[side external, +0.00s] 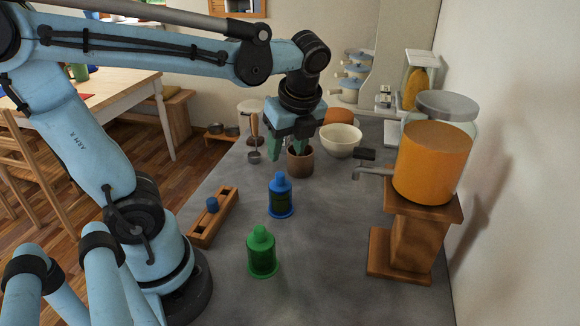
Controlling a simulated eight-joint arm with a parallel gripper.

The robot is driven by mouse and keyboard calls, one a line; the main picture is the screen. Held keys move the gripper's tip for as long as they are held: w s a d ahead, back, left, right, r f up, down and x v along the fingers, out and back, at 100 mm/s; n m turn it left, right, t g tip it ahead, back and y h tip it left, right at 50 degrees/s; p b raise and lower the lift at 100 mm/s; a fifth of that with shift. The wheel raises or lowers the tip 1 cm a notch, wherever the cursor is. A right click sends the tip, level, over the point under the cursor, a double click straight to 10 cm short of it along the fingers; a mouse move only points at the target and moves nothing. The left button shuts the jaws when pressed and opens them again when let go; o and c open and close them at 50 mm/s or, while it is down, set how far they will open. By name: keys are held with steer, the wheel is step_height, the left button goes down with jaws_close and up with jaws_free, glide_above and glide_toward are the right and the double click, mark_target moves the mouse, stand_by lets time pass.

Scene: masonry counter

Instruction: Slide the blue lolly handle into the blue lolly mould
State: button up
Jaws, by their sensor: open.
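The blue lolly mould (280,197) stands upright on the grey counter, near the middle of the side external view. A small blue piece (212,204), which looks like the blue lolly handle, sits in a slot of a wooden rack (225,213) to the left of the mould. My gripper (288,153) is open, fingers pointing down, above and beyond the mould. It appears empty. Its fingertips overlap the rim of a brown cup (300,163) in the picture; I cannot tell if they touch it. The lower part of the handle is hidden in the rack.
A similar green mould (262,255) stands in front of the blue one. A juice dispenser (432,160) on a wooden stand (405,240) is at the right by the wall. A ladle (254,150) and a white bowl (342,140) lie behind. The counter right of the moulds is clear.

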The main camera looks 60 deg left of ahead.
steer(key=shift+v, duration=1.65)
steer(key=d+f+n+t+h, duration=0.3)
steer(key=n+t, duration=0.4)
steer(key=n, duration=1.1)
step_height(320, 180, down, 3)
steer(key=shift+w+d+r+h, duration=0.1)
steer(key=shift+w+d+h, duration=0.35)
steer(key=shift+d, duration=0.45)
